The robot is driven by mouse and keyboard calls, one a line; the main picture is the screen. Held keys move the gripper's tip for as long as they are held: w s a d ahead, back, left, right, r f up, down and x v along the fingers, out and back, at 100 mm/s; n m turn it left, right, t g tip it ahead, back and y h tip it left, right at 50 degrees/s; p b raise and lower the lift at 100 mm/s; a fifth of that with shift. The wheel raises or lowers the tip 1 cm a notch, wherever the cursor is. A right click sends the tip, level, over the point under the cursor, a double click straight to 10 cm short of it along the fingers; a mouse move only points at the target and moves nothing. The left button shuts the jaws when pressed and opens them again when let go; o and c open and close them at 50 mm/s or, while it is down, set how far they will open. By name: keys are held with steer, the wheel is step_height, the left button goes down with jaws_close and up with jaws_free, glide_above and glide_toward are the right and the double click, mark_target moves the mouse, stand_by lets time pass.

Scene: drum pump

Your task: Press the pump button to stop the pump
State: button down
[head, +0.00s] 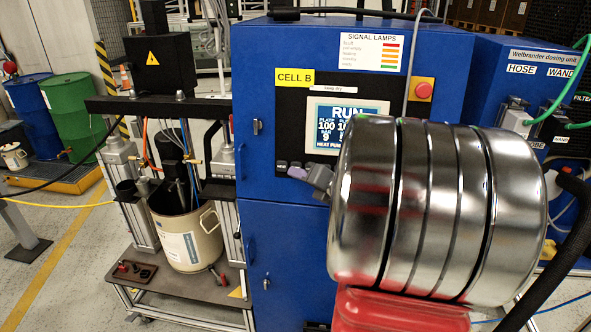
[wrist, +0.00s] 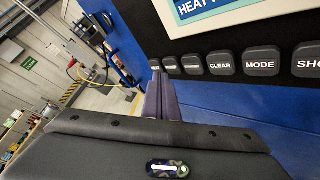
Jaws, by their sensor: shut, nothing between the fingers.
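The control panel screen (head: 347,127) on the blue cabinet reads RUN, with more figures below it partly hidden by my arm. A row of dark buttons runs under the screen. In the wrist view I can read the CLEAR button (wrist: 219,63) and the MODE button (wrist: 262,60). The labels on the smaller buttons (wrist: 193,64) to the left are too small to read, so I cannot tell which is the pump button. My gripper (wrist: 159,80) is shut and empty, its purple fingertips close to the leftmost buttons. Contact cannot be told. In the head view my gripper (head: 300,173) is beside the same row.
A red round emergency button (head: 423,90) sits at the upper right of the cabinet. The drum pump press with a beige pail (head: 190,240) stands left of it. A blue dosing unit (head: 520,80) stands at the right. My arm blocks the lower right of the panel.

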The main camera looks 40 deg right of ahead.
steer(key=shift+w+d+f, duration=0.1)
steer(key=shift+w+d, duration=0.45)
steer(key=shift+d, duration=0.15)
stand_by(1.7)
steer(key=shift+a, duration=0.1)
stand_by(0.3)
steer(key=shift+s+a, duration=0.5)
steer(key=shift+a, duration=0.05)
steer(key=s+a, duration=0.1)
steer(key=a, duration=0.1)
steer(key=s+a+r, duration=0.1)
steer(key=s+a, duration=0.1)
steer(key=shift+r, duration=0.1)
stand_by(0.6)
stand_by(0.7)
